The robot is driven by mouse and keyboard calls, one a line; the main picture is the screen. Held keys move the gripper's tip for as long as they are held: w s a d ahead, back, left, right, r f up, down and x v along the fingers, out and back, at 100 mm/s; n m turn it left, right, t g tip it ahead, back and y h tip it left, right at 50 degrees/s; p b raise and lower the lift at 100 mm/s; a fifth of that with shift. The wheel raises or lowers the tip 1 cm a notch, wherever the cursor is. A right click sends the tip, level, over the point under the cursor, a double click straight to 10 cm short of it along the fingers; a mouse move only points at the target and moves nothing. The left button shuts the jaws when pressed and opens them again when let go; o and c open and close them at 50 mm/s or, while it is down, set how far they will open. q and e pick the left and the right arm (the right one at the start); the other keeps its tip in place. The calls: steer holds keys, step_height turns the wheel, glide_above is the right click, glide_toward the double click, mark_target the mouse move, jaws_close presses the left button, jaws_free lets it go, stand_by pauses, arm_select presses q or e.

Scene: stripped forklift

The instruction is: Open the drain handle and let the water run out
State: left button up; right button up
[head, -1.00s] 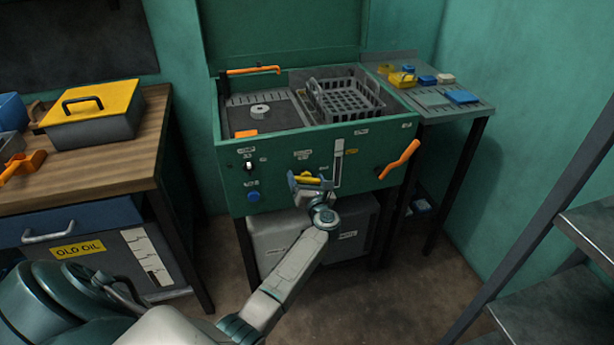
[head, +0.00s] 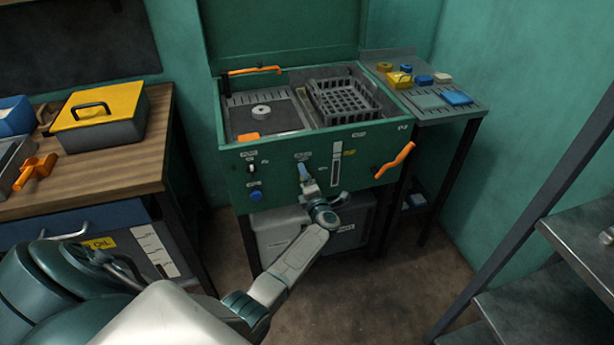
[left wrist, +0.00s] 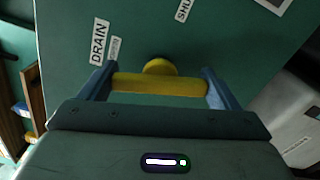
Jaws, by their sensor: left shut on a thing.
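The drain handle (left wrist: 160,85) is a yellow bar on a round yellow hub, on the front of the green washer cabinet (head: 240,170). A tilted DRAIN label (left wrist: 98,42) is beside it in the left wrist view. My left gripper (left wrist: 160,86) is shut on the bar, with a blue finger at each end. The bar stands about crosswise to the label's lettering, so it is near upright on the panel. In the head view my left gripper (head: 304,172) is at the panel and hides the handle. I see no running water. My right gripper is not in view.
A grey container (head: 277,232) stands under the cabinet, partly behind my arm. An orange lever (head: 395,161) juts from the front right. A wooden bench (head: 130,165) is at left, a side table (head: 440,112) at right. Metal shelves (head: 575,245) stand at the lower right.

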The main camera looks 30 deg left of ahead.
arm_select(q)
steer(key=shift+m+p, duration=0.8)
steer(key=shift+m, duration=0.8)
steer(key=shift+f, duration=0.1)
steer(key=o, duration=0.9)
steer(key=shift+c, duration=0.2)
steer(key=shift+d, duration=0.1)
steer(key=v, duration=1)
steer(key=shift+s+d+b, duration=0.2)
steer(key=shift+s+b, duration=0.1)
steer(key=shift+b, duration=0.05)
